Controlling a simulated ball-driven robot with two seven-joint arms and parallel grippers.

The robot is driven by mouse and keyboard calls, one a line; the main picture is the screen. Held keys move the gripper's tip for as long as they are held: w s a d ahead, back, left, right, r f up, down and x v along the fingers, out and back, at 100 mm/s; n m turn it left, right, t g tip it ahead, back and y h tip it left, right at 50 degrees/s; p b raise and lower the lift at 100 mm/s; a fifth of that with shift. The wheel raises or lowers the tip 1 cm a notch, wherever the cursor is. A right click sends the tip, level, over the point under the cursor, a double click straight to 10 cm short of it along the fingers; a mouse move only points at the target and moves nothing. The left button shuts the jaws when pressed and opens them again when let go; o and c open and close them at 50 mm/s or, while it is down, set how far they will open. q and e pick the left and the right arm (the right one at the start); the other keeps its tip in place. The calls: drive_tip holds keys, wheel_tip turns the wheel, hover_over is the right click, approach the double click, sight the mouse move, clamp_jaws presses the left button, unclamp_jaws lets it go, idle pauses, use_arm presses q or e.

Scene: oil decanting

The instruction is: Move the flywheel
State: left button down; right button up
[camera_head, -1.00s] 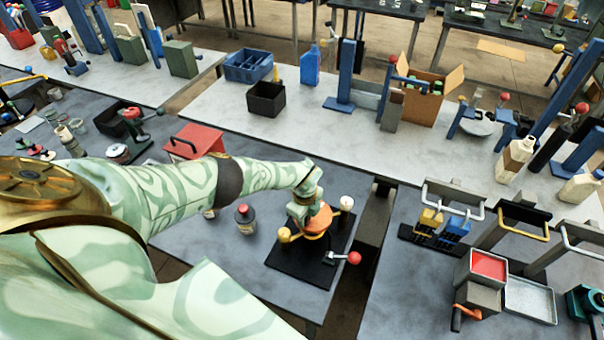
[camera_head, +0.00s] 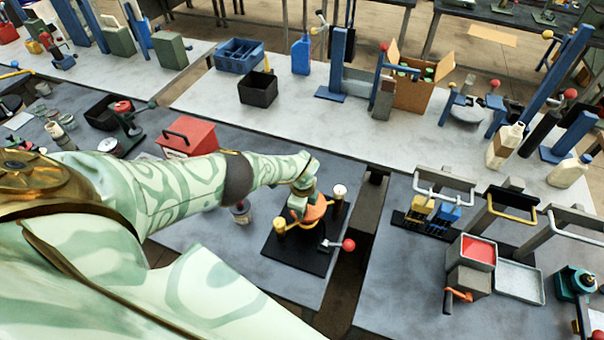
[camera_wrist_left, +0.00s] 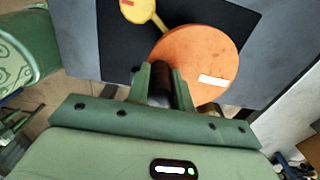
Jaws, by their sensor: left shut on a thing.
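The flywheel is an orange disc (camera_head: 316,213) on a device standing on a black base plate (camera_head: 294,259) on the near grey table. In the left wrist view the disc (camera_wrist_left: 205,55) is flat and round with a white label. My left gripper (camera_head: 299,205) is at the disc's left side, and its hand hides part of the disc in the head view. In the wrist view its green fingers (camera_wrist_left: 161,84) are shut on a dark, upright cylindrical grip beside the disc's edge. The lower part of that grip is hidden. My right gripper is not in view.
Around the disc stand a yellow knob (camera_head: 279,224), a white-topped post (camera_head: 339,192) and a red-ball lever (camera_head: 348,245). A bottle (camera_head: 241,214) is partly behind my arm. A red box (camera_head: 187,138) stands farther back. A gap separates this table from the right one.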

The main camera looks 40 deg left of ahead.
use_arm(q)
drive_tip(key=c, duration=1.2)
unclamp_jaws()
drive_tip(key=shift+c, duration=0.2)
drive_tip(key=shift+r, duration=0.1)
wheel_tip(320, 180, up, 7)
drive_tip(key=p, duration=0.5)
drive_tip(key=shift+w+f+p, duration=0.1)
drive_tip(key=shift+f+p, duration=0.1)
drive_tip(key=shift+p, duration=0.1)
drive_tip(key=shift+r+b, duration=0.4)
drive_tip(key=shift+b, duration=0.55)
wheel_tip(320, 180, up, 9)
drive_tip(key=shift+f, duration=0.15)
